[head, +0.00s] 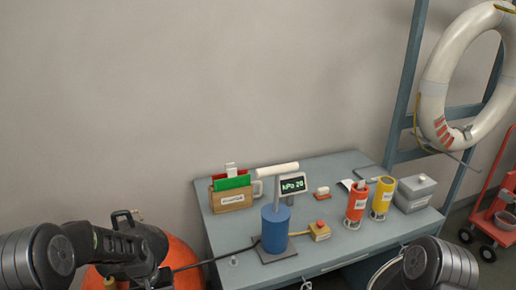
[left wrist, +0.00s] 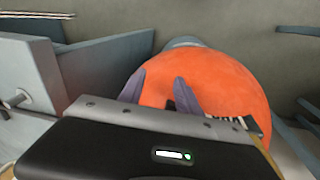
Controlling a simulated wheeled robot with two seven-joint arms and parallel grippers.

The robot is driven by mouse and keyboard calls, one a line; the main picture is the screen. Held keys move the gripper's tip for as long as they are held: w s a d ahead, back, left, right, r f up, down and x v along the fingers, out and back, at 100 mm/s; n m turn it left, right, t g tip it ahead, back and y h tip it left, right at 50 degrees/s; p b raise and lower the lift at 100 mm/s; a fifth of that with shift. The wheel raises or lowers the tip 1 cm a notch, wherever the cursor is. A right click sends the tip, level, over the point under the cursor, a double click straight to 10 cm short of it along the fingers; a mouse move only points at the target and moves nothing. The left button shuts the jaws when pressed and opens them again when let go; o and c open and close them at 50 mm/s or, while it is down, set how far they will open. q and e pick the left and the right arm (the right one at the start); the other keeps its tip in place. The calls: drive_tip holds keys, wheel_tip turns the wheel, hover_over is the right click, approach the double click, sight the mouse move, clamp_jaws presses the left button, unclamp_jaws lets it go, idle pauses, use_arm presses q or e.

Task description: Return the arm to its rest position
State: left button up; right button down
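My left arm (head: 105,250) comes in at the lower left of the head view, in front of a large round orange object. Its fingers are not clear there. In the left wrist view my left gripper (left wrist: 159,75) has two grey-purple fingers standing apart with nothing between them. The orange round object (left wrist: 215,85) fills the space beyond them; whether they touch it I cannot tell. My right arm (head: 437,264) shows at the lower right of the head view, in front of the table's near edge; its gripper is out of frame.
A grey table (head: 340,160) holds a blue pump (head: 275,230) with a white handle, a kPa display (head: 292,185), a card box (head: 232,201), red (head: 356,205) and yellow (head: 382,198) canisters and a grey box (head: 414,194).

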use_arm(q)
drive_tip(key=s+d+f+t+h, duration=0.1)
drive_tip(key=s+d+f+t, duration=0.1)
drive_tip(key=s+d+f, duration=1)
drive_tip(key=s+d+f+g, duration=0.1)
drive_tip(key=s+d, duration=0.2)
drive_tip(key=s, duration=0.4)
drive_tip(key=s+d+f+m+g+h+b, duration=0.1)
drive_tip(key=s+d+f, duration=0.1)
drive_tip(key=s+d, duration=0.2)
drive_tip(key=s, duration=0.3)
drive_tip(key=shift+s+d+g+h+b, duration=0.3)
